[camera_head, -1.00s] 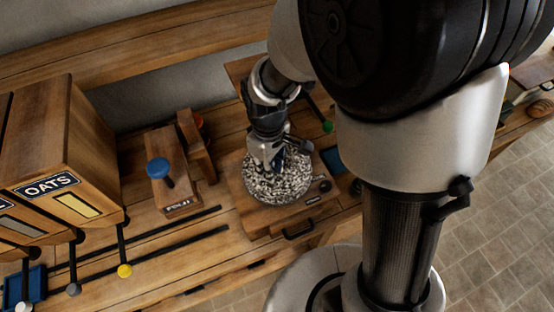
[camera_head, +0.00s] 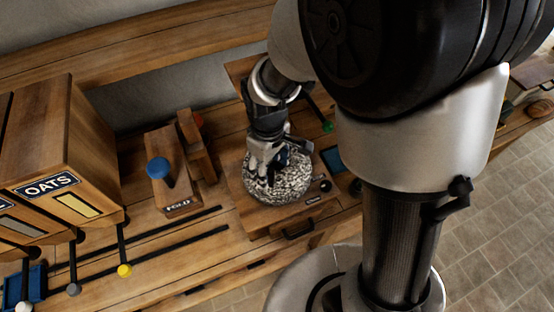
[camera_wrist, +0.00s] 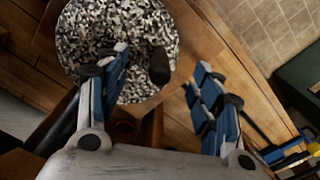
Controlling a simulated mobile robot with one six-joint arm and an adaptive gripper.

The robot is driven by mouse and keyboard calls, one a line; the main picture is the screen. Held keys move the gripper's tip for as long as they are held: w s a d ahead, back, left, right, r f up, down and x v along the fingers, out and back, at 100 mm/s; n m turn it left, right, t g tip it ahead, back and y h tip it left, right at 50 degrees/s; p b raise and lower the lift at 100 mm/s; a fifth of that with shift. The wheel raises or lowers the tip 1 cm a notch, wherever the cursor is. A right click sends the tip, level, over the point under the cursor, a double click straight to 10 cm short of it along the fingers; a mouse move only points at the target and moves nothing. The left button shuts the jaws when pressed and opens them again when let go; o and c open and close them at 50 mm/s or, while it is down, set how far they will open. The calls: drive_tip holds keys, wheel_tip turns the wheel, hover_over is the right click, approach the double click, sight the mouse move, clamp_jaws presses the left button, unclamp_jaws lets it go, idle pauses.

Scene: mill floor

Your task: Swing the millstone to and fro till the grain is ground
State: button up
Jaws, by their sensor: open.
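The millstone (camera_head: 285,188) is a round, black-and-white speckled stone lying flat on a wooden base (camera_head: 252,222). It also shows in the wrist view (camera_wrist: 85,38). A dark upright peg (camera_wrist: 159,68) stands near the stone's rim. My gripper (camera_head: 262,166) is over the left part of the stone, pointing down. In the wrist view its blue-padded fingers (camera_wrist: 162,60) are spread, with the peg between them, nearer the left finger. I cannot tell whether either finger touches the peg. No grain shows clearly.
A wooden box labelled OATS (camera_head: 50,130) stands at left, with a yellow-knobbed lever (camera_head: 124,270). A wooden block with a blue knob (camera_head: 160,170) is left of the millstone. A drawer handle (camera_head: 298,231) is on the base's front. Tiled floor (camera_head: 480,190) lies at right.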

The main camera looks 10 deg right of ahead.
wheel_tip(320, 180, up, 9)
drive_tip(key=p, duration=0.7)
idle(0.6)
drive_tip(key=s+d+m+t+b, duration=0.4)
drive_tip(key=s+d+m+b, duration=0.5)
drive_tip(key=b, duration=0.9)
drive_tip(key=s+d, duration=0.2)
drive_tip(key=s, duration=0.2)
drive_tip(key=shift+s+f+t, duration=0.3)
drive_tip(key=shift+f, duration=0.1)
